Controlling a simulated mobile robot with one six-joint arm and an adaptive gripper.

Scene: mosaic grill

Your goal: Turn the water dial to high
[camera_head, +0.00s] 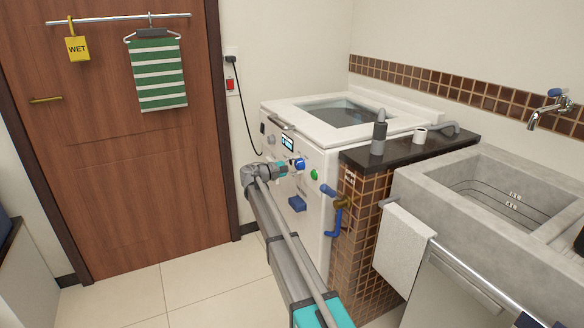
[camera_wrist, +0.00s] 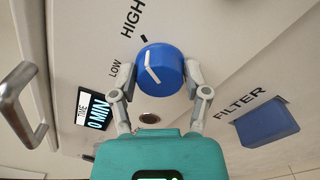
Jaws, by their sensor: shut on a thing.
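The water dial is a blue round knob (camera_wrist: 165,62) with a white pointer mark. It sits on the white washing machine's front panel, where the words LOW and HIGH are printed at its left and upper left in the wrist view. The white mark lies on the knob's left part; its exact setting is hard to read. My gripper (camera_wrist: 160,80) is shut on the knob, one finger on each side. In the head view the knob (camera_head: 299,163) shows at the tip of my gripper (camera_head: 286,168), which partly covers the panel.
A display (camera_wrist: 93,109) and a metal handle (camera_wrist: 22,105) are left of the knob in the wrist view. A blue filter cover (camera_wrist: 265,123) is at right. In the head view, a green button (camera_head: 314,174) is beside the knob; a tiled counter and stone sink (camera_head: 420,178) stand right.

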